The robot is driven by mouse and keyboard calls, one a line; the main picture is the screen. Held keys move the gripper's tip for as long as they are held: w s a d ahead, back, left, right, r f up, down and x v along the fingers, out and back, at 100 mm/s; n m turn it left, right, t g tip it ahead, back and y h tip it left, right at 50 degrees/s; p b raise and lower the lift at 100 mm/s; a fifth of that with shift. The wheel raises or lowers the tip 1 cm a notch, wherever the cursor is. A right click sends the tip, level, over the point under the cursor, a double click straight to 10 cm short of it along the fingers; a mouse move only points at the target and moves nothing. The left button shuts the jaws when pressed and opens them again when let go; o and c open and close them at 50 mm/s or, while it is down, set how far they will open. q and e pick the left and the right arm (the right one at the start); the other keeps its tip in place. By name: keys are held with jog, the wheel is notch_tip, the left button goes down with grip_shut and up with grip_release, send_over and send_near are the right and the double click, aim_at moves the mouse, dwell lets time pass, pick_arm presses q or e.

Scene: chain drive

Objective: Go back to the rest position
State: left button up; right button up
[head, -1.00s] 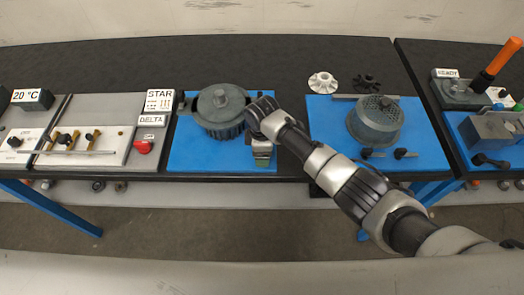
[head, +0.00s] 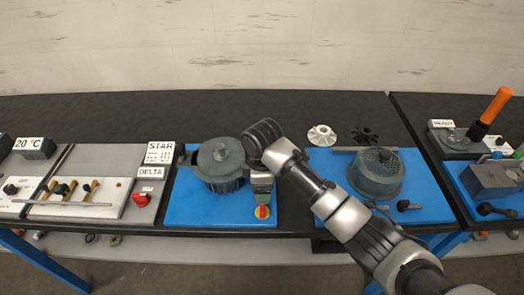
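My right arm reaches in from the lower right, and its dark wrist ends above the right edge of the left blue mat (head: 205,215). A grey block (head: 262,181) shows directly under the wrist; I cannot tell whether it is part of my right gripper or of the station. The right fingertips cannot be made out. A red and yellow rotary switch (head: 262,212) shows below that block. A dark grey ribbed motor-like housing (head: 220,168) stands on the mat just left of the wrist. My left gripper is not in view.
A second blue mat (head: 325,170) holds a round grey housing (head: 376,173). A white gear (head: 321,135) and a black one (head: 364,134) lie behind it. A panel with a red button (head: 141,199) is left. An orange handle (head: 495,105) rises at right. The back tabletop is clear.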

jog(key=s+d+f+m+t+y, duration=0.1)
jog(key=s+d+f+m+y, duration=0.2)
jog(key=s, duration=0.4)
jog(key=s+d+f+m, duration=0.2)
jog(key=s+f+m, duration=0.2)
jog(key=s, duration=0.3)
jog(key=s+d+r+m+t+h, duration=0.35)
jog(key=s+d+m, duration=0.55)
jog(key=s+d, duration=0.55)
notch_tip(320, 180, down, 28)
jog(key=d+g+b, duration=0.1)
jog(key=g+b, duration=0.1)
jog(key=b, duration=0.1)
jog(key=s+d+f+g+b, duration=0.1)
jog(key=s+d+f+b, duration=0.1)
jog(key=s+f, duration=1.5)
notch_tip(320, 180, down, 2)
jog(key=shift+d+f, duration=0.15)
jog(key=shift+d, duration=0.4)
